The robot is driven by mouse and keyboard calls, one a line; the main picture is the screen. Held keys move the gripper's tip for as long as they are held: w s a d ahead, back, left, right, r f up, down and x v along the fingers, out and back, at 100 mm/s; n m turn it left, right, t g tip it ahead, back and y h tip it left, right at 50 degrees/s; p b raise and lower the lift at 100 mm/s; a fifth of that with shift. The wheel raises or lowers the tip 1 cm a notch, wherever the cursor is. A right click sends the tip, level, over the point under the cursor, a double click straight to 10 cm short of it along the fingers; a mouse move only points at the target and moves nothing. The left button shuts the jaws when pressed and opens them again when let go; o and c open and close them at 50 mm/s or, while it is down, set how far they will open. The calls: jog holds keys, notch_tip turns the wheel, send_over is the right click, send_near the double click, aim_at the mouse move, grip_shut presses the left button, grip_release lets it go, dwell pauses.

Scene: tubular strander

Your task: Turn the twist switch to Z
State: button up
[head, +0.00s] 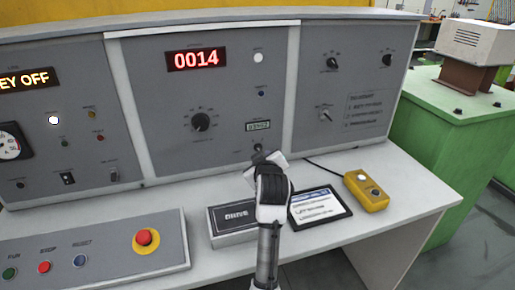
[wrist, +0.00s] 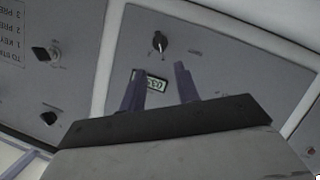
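In the wrist view, which shows the panel upside down, a small black knob with a pale pointer (wrist: 160,43) sits on the middle panel beside the counter window. I take it for the twist switch; its labels are too small to read. In the head view my gripper (head: 260,156) is close to the lower part of the middle panel, below the counter window (head: 258,126), and largely hides that knob. In the wrist view my gripper (wrist: 159,85) has its two fingers apart with nothing between them. The knob appears beyond the fingertips, and I see no contact.
A large dial (head: 201,121) is on the middle panel, left of my gripper. A silver switch (head: 326,115) is on the right panel. On the desk are a DRIVE box (head: 232,226), a dark tablet (head: 320,206), a yellow box (head: 367,191) and a red button (head: 144,238).

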aim_at(258, 149)
jog(key=p+x, duration=0.2)
jog(key=x, duration=0.8)
jog(key=shift+w+a, duration=0.1)
jog(key=shift+a, duration=0.05)
jog(key=shift+c, duration=0.4)
grip_shut()
